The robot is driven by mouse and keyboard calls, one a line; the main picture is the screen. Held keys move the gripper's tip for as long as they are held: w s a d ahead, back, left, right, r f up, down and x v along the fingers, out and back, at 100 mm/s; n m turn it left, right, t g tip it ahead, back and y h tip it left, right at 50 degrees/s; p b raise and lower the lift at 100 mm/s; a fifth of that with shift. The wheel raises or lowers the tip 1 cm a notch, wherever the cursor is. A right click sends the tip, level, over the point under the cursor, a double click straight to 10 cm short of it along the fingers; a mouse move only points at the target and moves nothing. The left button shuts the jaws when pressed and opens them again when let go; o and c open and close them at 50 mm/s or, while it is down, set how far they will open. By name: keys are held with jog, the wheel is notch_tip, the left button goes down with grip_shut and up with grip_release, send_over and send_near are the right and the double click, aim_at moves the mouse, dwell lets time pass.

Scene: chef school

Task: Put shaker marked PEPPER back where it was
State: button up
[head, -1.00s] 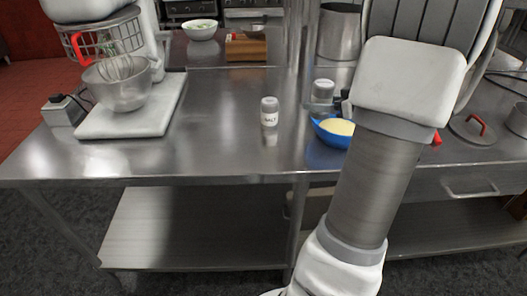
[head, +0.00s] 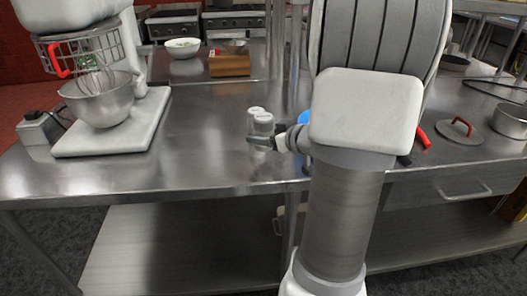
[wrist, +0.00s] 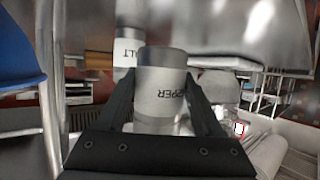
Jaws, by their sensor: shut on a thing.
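The PEPPER shaker (head: 263,121) is between the jaws of my gripper (head: 264,141) in the head view. In the wrist view the fingers (wrist: 161,100) are shut on its sides, and its label (wrist: 163,92) reads upside down. The SALT shaker (head: 253,113) stands on the steel table just behind it, partly hidden by it. The SALT shaker also shows behind the held one in the wrist view (wrist: 126,48). The two look very close; I cannot tell whether they touch, or whether the PEPPER shaker's base rests on the table.
A blue bowl (head: 304,117) is mostly hidden behind my arm. A stand mixer with a steel bowl (head: 100,103) stands at left on a white board (head: 128,137). A lid with a red handle (head: 459,130) and a pot (head: 511,120) are at right. The table left of the shakers is clear.

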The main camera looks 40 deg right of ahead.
aim_at(263, 148)
jog(key=shift+f+b, duration=0.9)
jog(key=shift+f, duration=1)
jog(key=shift+f, duration=0.1)
jog(key=shift+f, duration=0.1)
jog(key=o, duration=1.5)
jog(key=shift+o, duration=0.2)
jog(key=shift+s+r, duration=0.2)
jog(key=shift+r, duration=0.15)
jog(key=p+v, duration=0.3)
jog(key=v, duration=0.8)
jog(key=shift+s+d, duration=0.1)
jog(key=shift+s, duration=0.2)
